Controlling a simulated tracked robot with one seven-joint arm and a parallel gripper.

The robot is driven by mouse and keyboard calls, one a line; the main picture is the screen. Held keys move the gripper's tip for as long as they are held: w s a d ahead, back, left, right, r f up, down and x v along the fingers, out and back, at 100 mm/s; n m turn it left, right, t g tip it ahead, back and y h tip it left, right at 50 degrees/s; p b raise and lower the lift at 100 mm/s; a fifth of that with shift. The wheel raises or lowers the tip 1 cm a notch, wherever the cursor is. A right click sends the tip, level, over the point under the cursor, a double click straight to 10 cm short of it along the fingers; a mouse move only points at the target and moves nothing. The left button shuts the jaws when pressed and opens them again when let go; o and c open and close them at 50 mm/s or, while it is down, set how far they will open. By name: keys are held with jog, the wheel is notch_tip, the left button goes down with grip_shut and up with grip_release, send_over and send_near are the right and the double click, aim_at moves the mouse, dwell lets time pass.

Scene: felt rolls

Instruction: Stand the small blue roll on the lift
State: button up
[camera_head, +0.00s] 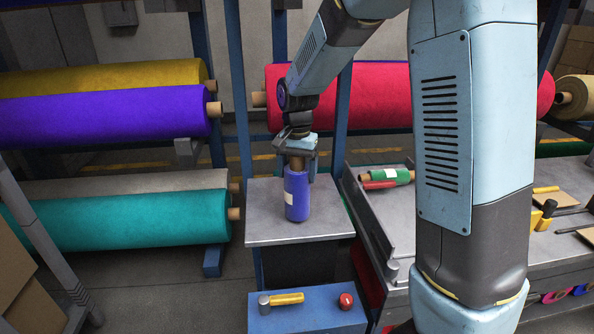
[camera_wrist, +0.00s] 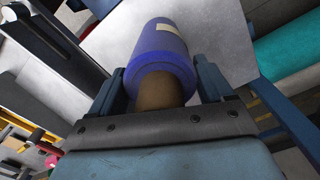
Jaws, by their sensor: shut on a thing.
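The small blue roll (camera_head: 297,194) is upright over the grey top of the lift (camera_head: 265,226) in the head view, with a white label on its side. Its bottom appears to be on or very close to the top; I cannot tell if it touches. My gripper (camera_head: 297,155) is above it, shut on the brown core at its upper end. In the wrist view the blue roll (camera_wrist: 160,53) extends away from my gripper (camera_wrist: 162,88), its core between the two fingers. The lift's grey top (camera_wrist: 215,35) shows behind it.
A blue step (camera_head: 318,315) with a yellow-handled hammer (camera_head: 282,298) and a red round thing (camera_head: 346,300) stands in front of the lift. A grey bench (camera_head: 365,205) with a green roll (camera_head: 388,175) is to the right. Large rolls on racks stand behind and left.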

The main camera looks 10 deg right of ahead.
jog(key=shift+f, duration=0.4)
dwell(0.3)
jog(key=o, duration=1.2)
jog(key=shift+c, duration=0.2)
notch_tip(320, 180, up, 14)
jog(key=shift+w+f, duration=0.15)
jog(key=shift+f, duration=0.05)
